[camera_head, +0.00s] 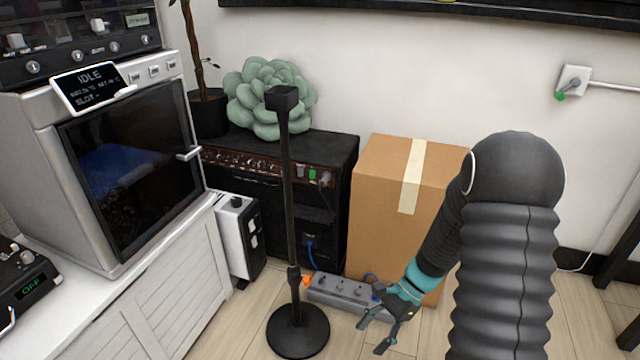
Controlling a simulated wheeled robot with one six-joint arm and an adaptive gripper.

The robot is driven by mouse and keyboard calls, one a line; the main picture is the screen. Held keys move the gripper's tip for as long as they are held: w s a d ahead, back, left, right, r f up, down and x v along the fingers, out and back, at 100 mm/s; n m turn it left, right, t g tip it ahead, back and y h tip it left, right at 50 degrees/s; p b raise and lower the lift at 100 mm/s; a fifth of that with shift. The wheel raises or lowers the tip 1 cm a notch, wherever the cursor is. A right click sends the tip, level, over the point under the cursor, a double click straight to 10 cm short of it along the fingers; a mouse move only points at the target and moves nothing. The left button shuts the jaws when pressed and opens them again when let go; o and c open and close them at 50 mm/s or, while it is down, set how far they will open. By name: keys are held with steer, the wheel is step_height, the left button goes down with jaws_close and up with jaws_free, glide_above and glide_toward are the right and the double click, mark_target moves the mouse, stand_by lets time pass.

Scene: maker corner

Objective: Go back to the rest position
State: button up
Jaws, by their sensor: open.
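My gripper (379,330) is in the lower middle of the head view, at the end of my dark arm with its teal wrist band. Its dark fingers are spread apart and nothing shows between them. It points down and to the left, in front of a grey power strip (340,290) on the floor. My wrist overlaps the right end of the strip, and I cannot tell whether they touch. An orange plug is at the strip's left end, and a blue one shows near its right end.
A black stand (298,332) rises from the floor left of my gripper. A cardboard box (380,215) stands behind my arm, beside a black amplifier (335,170). A white cabinet (165,310) carries a machine with a dark window (135,160) at left. Some floor is clear at lower right.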

steer(key=s+d+r+n+t+h, duration=0.1)
steer(key=s+r+n+t+h, duration=0.2)
steer(key=r, duration=1)
steer(key=s+d+r+n+t+h, duration=0.2)
steer(key=s+r+n+t+h, duration=0.2)
steer(key=s+r+n+t, duration=0.3)
steer(key=s+r+n, duration=0.3)
steer(key=r, duration=0.4)
steer(key=shift+d, duration=0.3)
